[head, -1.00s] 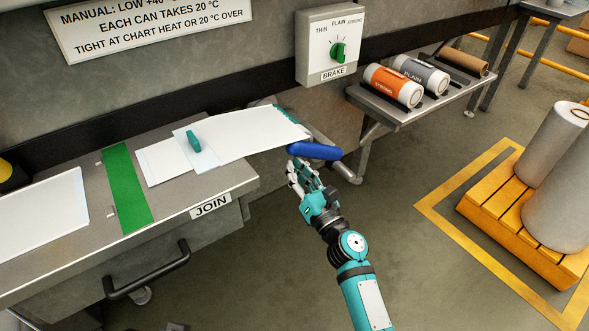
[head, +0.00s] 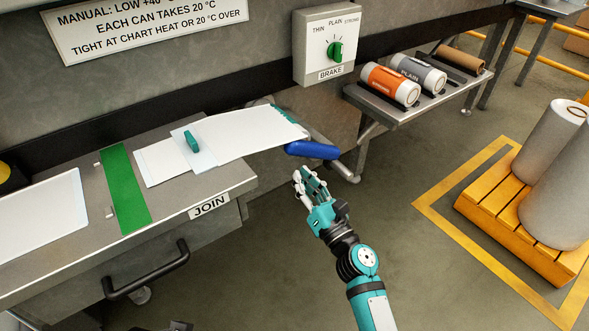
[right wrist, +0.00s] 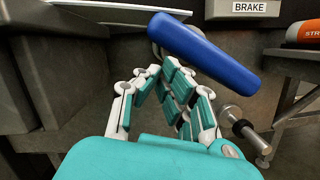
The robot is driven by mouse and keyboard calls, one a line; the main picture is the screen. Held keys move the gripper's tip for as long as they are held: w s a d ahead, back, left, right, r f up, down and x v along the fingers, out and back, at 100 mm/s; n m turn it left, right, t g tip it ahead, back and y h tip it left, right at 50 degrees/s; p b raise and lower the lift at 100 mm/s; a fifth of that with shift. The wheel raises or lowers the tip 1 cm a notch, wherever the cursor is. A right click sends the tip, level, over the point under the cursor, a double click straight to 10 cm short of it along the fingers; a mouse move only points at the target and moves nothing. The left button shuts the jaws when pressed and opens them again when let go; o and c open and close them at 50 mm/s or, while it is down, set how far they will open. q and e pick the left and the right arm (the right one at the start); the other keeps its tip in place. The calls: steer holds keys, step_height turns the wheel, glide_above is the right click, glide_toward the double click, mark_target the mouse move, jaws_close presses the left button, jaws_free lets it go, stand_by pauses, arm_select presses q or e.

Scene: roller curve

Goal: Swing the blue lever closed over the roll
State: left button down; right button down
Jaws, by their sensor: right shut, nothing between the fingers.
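The blue lever (head: 312,150) is a thick rounded bar beside a bent metal pipe, at the right end of the white sheet (head: 240,130). In the right wrist view the lever (right wrist: 205,50) slants across the top, beyond my fingers. My right gripper (head: 305,178) is just below the lever in the head view, apart from it, shut and empty. Its fingers (right wrist: 165,78) bunch together in the right wrist view. I cannot make out a roll at the lever. My left gripper is not in view.
A JOIN bench (head: 220,182) with a green strip (head: 126,190) and a black handle is at left. A brake dial box (head: 325,70) is on the wall. A shelf (head: 400,118) holds several rolls. A yellow pallet (head: 500,215) is at right. The floor between is clear.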

steer(key=v, duration=0.8)
steer(key=shift+f, duration=0.25)
steer(key=shift+s, duration=0.1)
